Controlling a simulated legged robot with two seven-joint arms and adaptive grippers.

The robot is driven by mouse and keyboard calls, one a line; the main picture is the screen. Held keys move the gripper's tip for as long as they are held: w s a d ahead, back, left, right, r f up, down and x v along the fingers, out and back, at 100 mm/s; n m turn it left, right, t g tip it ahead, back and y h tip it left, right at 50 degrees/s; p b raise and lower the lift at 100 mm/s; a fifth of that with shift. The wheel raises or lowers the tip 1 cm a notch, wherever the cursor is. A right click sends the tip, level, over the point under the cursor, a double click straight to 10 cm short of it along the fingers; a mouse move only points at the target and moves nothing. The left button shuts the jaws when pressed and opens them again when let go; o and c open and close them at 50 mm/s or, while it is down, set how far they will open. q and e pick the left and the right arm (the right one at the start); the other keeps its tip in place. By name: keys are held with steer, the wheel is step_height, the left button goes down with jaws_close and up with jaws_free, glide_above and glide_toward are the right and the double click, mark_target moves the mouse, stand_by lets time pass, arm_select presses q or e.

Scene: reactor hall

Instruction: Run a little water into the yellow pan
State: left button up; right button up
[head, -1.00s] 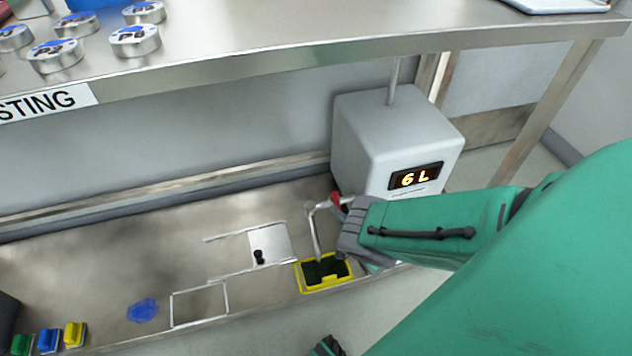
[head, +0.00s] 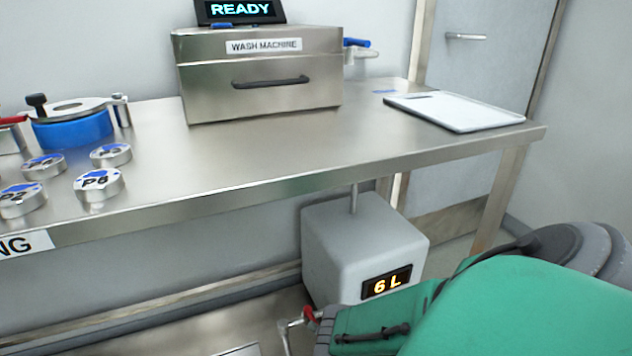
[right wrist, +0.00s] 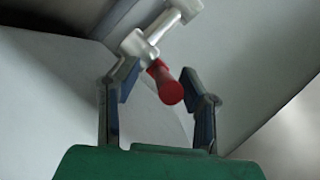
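The water tank (head: 355,240) is a pale grey box under the bench, and its display (head: 386,283) reads 6 L. Its tap has a red handle (head: 310,313) and a metal spout (head: 288,338) at the bottom of the head view. My right gripper (head: 319,325) is at the tap. In the right wrist view, its fingers (right wrist: 162,85) are apart, with the red handle (right wrist: 167,85) between them and a gap visible on the sides. The yellow pan is out of view below. My left gripper is not in view.
The steel bench (head: 270,165) stands above the tank. It carries a wash machine (head: 260,75) showing READY, a white tray (head: 455,110), a blue ringed device (head: 72,128) and several labelled metal pucks (head: 98,184). A bench leg (head: 497,205) stands right of the tank.

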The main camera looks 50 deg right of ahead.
steer(key=v, duration=1.2)
steer(key=shift+f, duration=0.1)
stand_by(0.4)
